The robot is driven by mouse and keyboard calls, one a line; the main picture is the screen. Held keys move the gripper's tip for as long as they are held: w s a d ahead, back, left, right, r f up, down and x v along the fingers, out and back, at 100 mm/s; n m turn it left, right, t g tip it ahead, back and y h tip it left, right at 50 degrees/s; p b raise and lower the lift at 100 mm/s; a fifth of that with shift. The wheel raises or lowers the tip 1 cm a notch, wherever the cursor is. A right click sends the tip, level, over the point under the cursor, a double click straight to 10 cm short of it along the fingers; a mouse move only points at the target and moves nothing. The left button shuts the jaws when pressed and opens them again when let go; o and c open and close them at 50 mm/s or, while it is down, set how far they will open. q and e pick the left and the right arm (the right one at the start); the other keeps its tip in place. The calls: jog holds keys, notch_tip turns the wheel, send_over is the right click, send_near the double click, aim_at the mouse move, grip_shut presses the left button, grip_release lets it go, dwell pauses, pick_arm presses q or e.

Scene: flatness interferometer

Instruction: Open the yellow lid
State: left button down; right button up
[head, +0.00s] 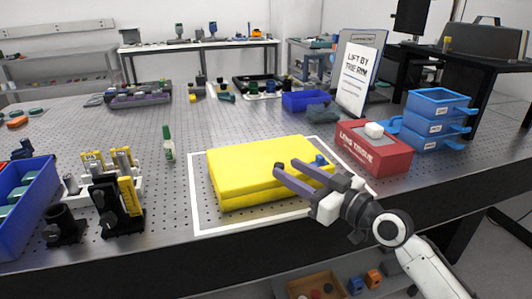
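The yellow lid (262,164) is the top part of a flat yellow case lying inside a white outline on the perforated table. The lid looks closed, with a seam between it and the lower part (248,198). My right gripper (280,173) is over the right part of the case, its two dark fingers spread apart and pointing left. The fingers hide part of the lid's right side. I cannot tell whether they touch the lid. A small blue part (321,160) shows behind the fingers at the lid's right. My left gripper is not in view.
A red lens tissue box (373,152) and stacked blue drawers (436,123) stand right of the case. A sign (358,82) and blue bin (305,101) are behind. A green-capped bottle (168,145), black mounts (115,208) and a blue bin (28,205) stand left.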

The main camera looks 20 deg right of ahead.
aim_at(268, 167)
jog(key=x, duration=0.8)
jog(key=shift+w+a+p, duration=0.15)
jog(key=shift+p, duration=0.2)
grip_shut()
